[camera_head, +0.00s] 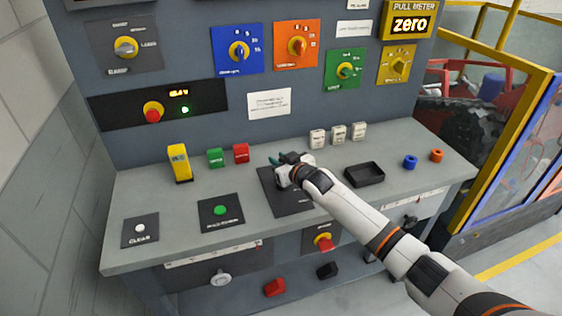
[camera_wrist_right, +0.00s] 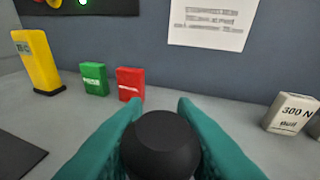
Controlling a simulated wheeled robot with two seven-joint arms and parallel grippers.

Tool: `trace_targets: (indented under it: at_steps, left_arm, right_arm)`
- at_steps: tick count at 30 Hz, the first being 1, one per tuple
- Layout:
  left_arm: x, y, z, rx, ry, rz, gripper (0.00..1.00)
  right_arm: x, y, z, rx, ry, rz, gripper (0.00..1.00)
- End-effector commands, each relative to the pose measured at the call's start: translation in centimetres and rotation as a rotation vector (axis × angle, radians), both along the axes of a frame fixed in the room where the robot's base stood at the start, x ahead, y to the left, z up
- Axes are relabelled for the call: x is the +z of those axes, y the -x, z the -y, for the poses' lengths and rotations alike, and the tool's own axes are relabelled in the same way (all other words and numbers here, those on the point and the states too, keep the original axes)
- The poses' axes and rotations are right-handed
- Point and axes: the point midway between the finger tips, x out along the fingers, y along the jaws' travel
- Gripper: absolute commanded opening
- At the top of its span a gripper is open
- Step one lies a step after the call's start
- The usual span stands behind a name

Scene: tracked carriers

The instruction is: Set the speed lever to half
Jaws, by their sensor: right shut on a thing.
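My right gripper (camera_head: 276,160) reaches in from the lower right over the console desk. In the wrist view its two teal fingers (camera_wrist_right: 160,108) are closed on both sides of a round black knob (camera_wrist_right: 160,146), which looks like the top of the speed lever. The lever's shaft is hidden. In the head view the knob is hidden by the gripper, above a dark plate (camera_head: 285,204) set in the desk. Any scale marks on the plate are covered or too small to read. My left gripper is not in view.
A yellow block (camera_head: 180,163), a green block (camera_head: 216,158) and a red block (camera_head: 241,153) stand left of my gripper. White weights (camera_head: 338,133) stand behind right. A black tray (camera_head: 365,175) lies close under my forearm. The upright panel with dials (camera_head: 238,50) rises behind.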

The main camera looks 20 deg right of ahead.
Motion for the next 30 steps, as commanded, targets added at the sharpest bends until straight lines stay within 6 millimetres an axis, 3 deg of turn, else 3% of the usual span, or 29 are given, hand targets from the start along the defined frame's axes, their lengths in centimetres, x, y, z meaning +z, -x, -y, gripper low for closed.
trace_targets:
  at_steps: [30]
  left_arm:
    - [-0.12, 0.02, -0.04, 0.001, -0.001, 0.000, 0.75]
  right_arm:
    - [-0.85, -0.08, 0.24, -0.003, 0.011, -0.011, 0.00]
